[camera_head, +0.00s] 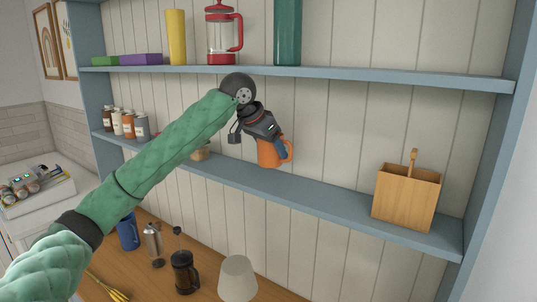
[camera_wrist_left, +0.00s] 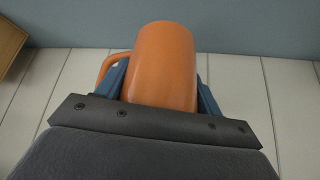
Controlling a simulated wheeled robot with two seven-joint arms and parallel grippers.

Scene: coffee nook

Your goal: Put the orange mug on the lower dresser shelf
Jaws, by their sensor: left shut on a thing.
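The orange mug (camera_head: 268,156) is in my left gripper (camera_head: 273,146), in front of the white board back of the dresser. In the left wrist view the mug (camera_wrist_left: 165,65) sits between the two blue fingers, with its handle at the left. The left gripper is shut on the mug. The lower dresser shelf (camera_head: 325,200) is blue-grey and runs below the mug. The mug's base is close to the shelf's surface in the head view; I cannot tell whether it touches. My right gripper is not in view.
A wooden basket (camera_head: 407,195) stands on the lower shelf at the right. Several small jars (camera_head: 128,124) stand at its left end, and a small item (camera_head: 201,153) sits partly behind my arm. The shelf between mug and basket is clear. The upper shelf (camera_head: 330,75) runs above.

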